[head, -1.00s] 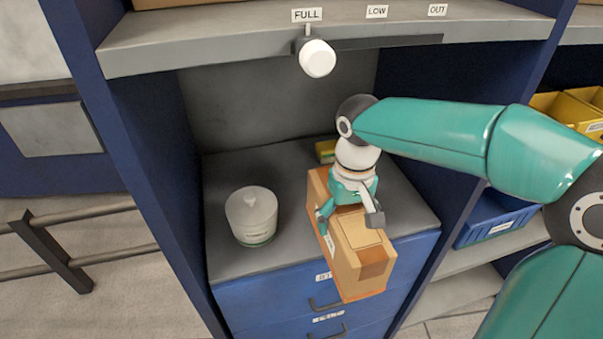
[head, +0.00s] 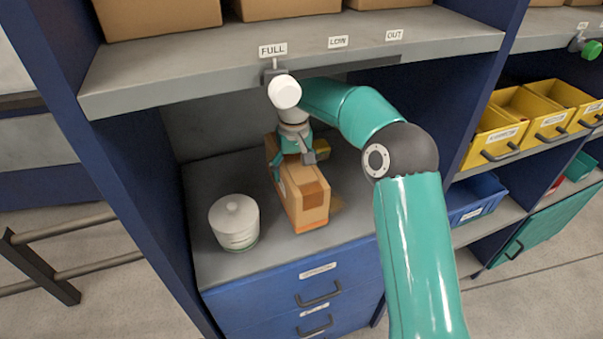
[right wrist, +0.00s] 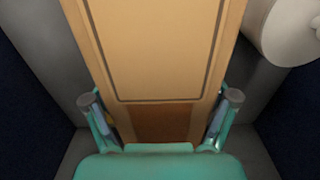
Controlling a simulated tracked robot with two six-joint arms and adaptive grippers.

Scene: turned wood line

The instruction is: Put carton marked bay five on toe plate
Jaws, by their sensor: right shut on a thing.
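A tan cardboard carton (head: 304,196) with an orange band along its bottom is in the alcove, over the grey counter. My right gripper (head: 296,163) is shut on it from above, one finger on each side. In the right wrist view the carton (right wrist: 155,55) fills the middle, between the fingertips (right wrist: 160,104). I cannot tell whether its base touches the counter. No bay marking is readable on it. I cannot make out a toe plate. My left gripper is not in view.
A white lidded jar (head: 234,223) stands left of the carton on the grey counter (head: 225,268). Blue drawers (head: 290,297) are below.

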